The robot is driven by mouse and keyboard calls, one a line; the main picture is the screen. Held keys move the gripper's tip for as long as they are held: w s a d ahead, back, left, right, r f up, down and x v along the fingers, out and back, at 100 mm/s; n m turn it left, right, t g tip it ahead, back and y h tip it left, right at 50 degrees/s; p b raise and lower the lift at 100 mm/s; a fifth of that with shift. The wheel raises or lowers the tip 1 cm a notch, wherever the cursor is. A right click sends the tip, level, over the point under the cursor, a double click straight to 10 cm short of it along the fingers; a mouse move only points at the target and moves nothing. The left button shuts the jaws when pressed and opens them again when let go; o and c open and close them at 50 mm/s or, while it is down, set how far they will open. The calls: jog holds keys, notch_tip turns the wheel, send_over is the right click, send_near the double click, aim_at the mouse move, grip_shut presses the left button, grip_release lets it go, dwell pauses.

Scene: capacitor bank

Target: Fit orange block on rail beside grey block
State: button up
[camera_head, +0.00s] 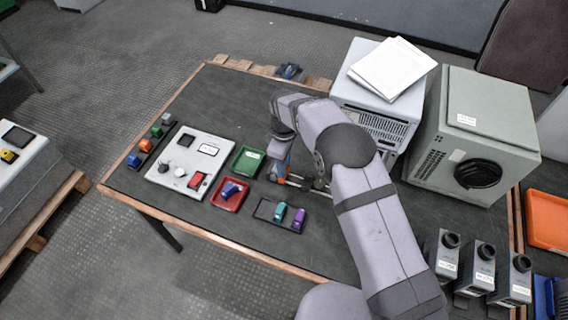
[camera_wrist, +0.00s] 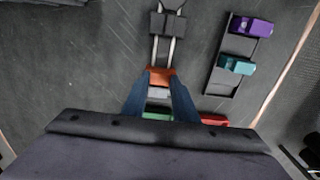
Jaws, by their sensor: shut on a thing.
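An orange block (camera_wrist: 160,76) is held between the blue fingertips of my gripper (camera_wrist: 161,84). It also shows as a small orange patch in the head view (camera_head: 288,171). The rail (camera_wrist: 171,50), two pale parallel bars, runs from the block up the wrist view to a dark grey block-like piece (camera_wrist: 167,23). A lighter grey piece (camera_wrist: 159,94) shows just below the orange block, between the fingers. I cannot tell which of these is the task's grey block. In the head view the arm partly hides the rail. I cannot tell whether the orange block touches the rail.
A dark holder (camera_head: 264,211) with teal (camera_head: 280,211) and purple (camera_head: 299,219) blocks lies near the table's front. Green (camera_head: 248,161) and red (camera_head: 230,194) trays stand left of my gripper. A grey box-shaped device (camera_head: 477,130) stands right.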

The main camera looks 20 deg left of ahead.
jog(key=shift+f, duration=0.15)
jog(key=o, duration=1.1)
jog(key=shift+c, duration=0.2)
notch_tip(320, 180, up, 8)
jog(key=p, duration=0.5)
